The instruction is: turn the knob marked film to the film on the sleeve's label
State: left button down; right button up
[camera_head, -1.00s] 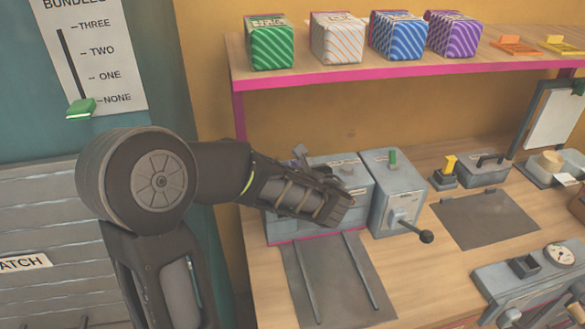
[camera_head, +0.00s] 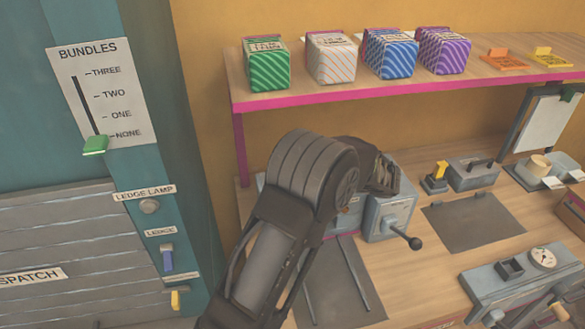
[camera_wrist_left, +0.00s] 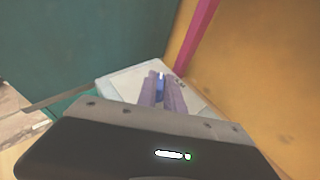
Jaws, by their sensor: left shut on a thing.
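In the left wrist view, my left gripper (camera_wrist_left: 162,94) is shut on a small blue knob (camera_wrist_left: 160,80) with a white mark, above a pale grey box top (camera_wrist_left: 130,78). No label on that knob can be read. In the head view, my left arm covers much of the grey machine (camera_head: 388,217) on the bench, and the fingertips and knob are hidden behind it. The machine's black-balled lever (camera_head: 414,243) shows to the right of the arm. I cannot pick out the sleeve or its label. My right gripper is not in view.
Striped green (camera_head: 267,70), white (camera_head: 331,62), blue (camera_head: 389,58) and purple (camera_head: 441,54) packs stand on the pink-edged shelf (camera_head: 300,100). A dark mat (camera_head: 470,222) lies right of the machine. A gauge device (camera_head: 520,275) stands at front right. A teal panel is left.

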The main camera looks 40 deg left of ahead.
pick_arm(q)
jog(key=shift+w+n+g, duration=0.1)
jog(key=shift+n+g, duration=0.4)
jog(key=shift+n, duration=0.1)
jog(key=c, duration=1.5)
grip_release()
jog(key=shift+o, duration=0.2)
jog(key=v, duration=0.7)
jog(key=shift+w+d+r, duration=0.15)
jog(key=shift+d+r, duration=0.05)
jog(key=shift+d, duration=0.1)
